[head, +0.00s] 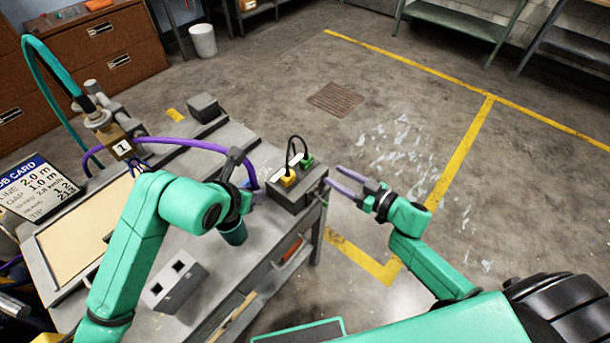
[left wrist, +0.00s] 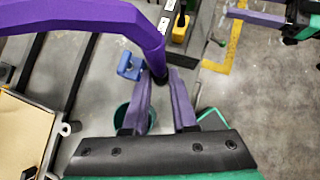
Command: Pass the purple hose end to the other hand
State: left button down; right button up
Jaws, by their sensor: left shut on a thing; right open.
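My left gripper (left wrist: 160,90) is shut on that end, which sits between the fingertips. My right gripper (head: 342,182) is open and empty, beyond the bench's right edge, its fingers pointing left. It also shows at the top right of the left wrist view (left wrist: 258,18), apart from the hose.
A grey box (head: 290,190) with yellow and green plugs stands on the bench corner between the grippers. A grey socket block (head: 175,285), a dark green cup (head: 233,234) and a job card (head: 38,188) are nearby. The floor right of the bench is open.

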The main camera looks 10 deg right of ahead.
jog(key=s+a+r+n+g+y, duration=0.3)
jog(key=a+r+n+y, duration=0.15)
jog(key=a+r, duration=0.4)
jog(key=n+g+y, duration=0.2)
jog(key=g+y, duration=0.1)
send_near(254, 172)
jog(key=shift+h, duration=0.25)
jog(key=x, duration=1.1)
jog(key=shift+a+r, duration=0.25)
jog(key=shift+r, duration=0.1)
grip_shut()
pick_arm(q)
jog(key=c, duration=0.6)
grip_release()
